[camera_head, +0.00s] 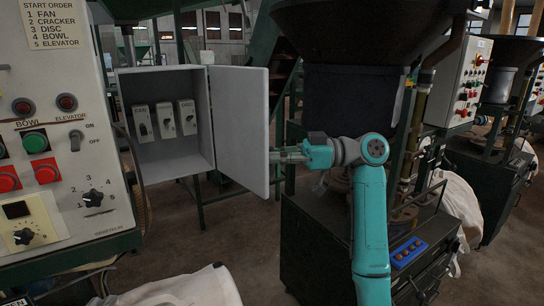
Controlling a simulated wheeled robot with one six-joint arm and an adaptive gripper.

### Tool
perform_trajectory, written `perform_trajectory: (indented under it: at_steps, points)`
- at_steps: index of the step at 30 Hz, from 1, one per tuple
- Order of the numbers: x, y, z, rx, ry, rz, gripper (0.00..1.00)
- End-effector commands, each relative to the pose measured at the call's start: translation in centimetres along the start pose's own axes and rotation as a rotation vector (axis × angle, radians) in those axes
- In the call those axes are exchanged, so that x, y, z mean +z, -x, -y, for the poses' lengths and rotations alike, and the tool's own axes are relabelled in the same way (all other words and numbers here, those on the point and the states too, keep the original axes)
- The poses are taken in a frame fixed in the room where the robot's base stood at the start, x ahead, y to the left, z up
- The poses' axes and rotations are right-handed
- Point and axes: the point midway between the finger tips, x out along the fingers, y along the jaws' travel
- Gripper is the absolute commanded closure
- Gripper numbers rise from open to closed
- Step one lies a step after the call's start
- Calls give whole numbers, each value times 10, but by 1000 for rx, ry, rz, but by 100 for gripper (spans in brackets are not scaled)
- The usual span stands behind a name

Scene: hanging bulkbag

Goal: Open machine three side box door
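The side box (196,155) is a grey metal box left of centre, beside the control panel. Its door (240,120) is swung out to the right on its right side, and the box stands open. Three switches (166,119) show inside. My gripper (282,156) is at the right, outer face of the door, around mid-height, pointing left. Its fingertips are close to the door's face; I cannot tell whether they touch it. The fingers are small and partly dark, so their opening is unclear.
A control panel (75,150) with buttons and dials fills the left. A dark machine with a hopper (350,90) stands behind my arm. Bare floor (235,250) shows below the box.

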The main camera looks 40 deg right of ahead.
Motion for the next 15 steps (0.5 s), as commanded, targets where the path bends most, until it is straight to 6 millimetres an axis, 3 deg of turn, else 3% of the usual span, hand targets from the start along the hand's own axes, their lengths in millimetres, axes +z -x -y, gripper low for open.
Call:
perform_trajectory:
  at_steps: [2, 3, 6, 15]
  points:
    - [0, 0, 0, 0, 0, 1, 100]
    - [0, 0, 0, 0, 0, 0, 84]
    - [0, 0, 0, 0, 0, 0, 65]
    - [0, 1, 0, 0, 0, 0, 65]
